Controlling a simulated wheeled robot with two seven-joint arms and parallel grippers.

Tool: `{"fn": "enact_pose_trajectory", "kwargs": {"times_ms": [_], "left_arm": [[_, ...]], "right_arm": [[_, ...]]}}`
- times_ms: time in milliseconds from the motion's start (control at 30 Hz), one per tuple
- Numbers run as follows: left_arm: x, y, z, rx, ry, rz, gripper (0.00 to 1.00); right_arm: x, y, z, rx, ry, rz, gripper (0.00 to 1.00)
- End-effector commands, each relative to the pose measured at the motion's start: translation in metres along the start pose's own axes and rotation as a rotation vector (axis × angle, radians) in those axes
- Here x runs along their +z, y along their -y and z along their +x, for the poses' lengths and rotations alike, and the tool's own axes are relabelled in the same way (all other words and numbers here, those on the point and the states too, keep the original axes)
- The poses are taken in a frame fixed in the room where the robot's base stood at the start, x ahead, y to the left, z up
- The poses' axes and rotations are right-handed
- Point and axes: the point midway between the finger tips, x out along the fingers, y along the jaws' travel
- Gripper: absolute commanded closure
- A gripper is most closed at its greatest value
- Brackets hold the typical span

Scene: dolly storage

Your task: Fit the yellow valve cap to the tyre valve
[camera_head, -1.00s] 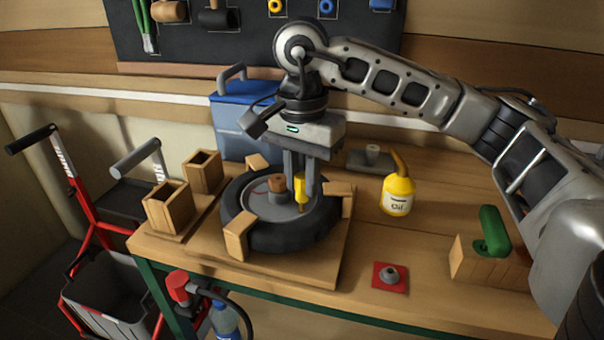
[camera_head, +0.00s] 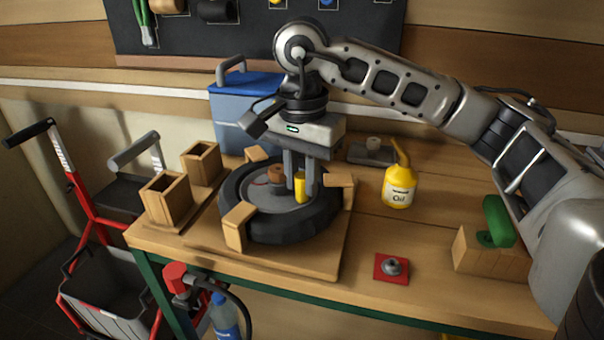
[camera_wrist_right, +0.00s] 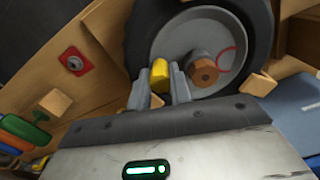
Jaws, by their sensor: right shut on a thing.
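The yellow valve cap (camera_head: 300,186) is between the fingers of my right gripper (camera_head: 301,184), which is shut on it. The cap also shows in the right wrist view (camera_wrist_right: 160,76), between the grey fingertips (camera_wrist_right: 158,88). The black tyre (camera_head: 260,228) lies flat on a wooden board, between wooden blocks, with a grey wheel disc and a brown hub piece (camera_head: 276,173) at its middle. The cap stands upright over the near right part of the disc. The tyre valve is hidden by the cap and fingers, so I cannot tell whether they touch. My left gripper is not in view.
A yellow oil can (camera_head: 399,186) stands right of the tyre. A red plate with a grey knob (camera_head: 392,268) lies at the front edge. Open wooden boxes (camera_head: 166,202) stand at left, a blue box (camera_head: 240,112) behind.

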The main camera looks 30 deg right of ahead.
Motion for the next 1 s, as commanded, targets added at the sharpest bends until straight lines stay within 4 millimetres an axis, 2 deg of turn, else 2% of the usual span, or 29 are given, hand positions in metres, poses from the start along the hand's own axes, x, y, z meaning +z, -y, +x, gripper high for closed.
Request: {"fn": "enact_pose_trajectory", "kwargs": {"times_ms": [67, 100, 167, 567, 633, 767, 1000], "left_arm": [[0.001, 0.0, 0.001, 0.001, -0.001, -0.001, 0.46], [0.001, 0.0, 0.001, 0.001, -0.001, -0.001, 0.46], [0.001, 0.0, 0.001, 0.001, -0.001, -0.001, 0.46], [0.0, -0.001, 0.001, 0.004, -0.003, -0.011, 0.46], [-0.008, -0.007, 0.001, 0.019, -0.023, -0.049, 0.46], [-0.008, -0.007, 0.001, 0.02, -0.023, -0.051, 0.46], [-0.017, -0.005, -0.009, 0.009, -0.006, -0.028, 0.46]], "right_arm": [[0.0, 0.0, 0.001, 0.001, 0.0, 0.0, 1.0], [0.0, 0.0, 0.001, 0.001, 0.0, 0.0, 0.71], [0.0, 0.0, 0.001, 0.001, 0.0, 0.0, 0.54], [0.0, 0.0, 0.001, 0.0, 0.0, 0.0, 0.54], [0.0, 0.0, 0.0, 0.0, 0.0, 0.0, 0.54], [0.0, 0.001, -0.03, -0.007, -0.001, 0.0, 0.54], [-0.001, 0.0, -0.097, -0.006, -0.004, 0.002, 0.54]]}}
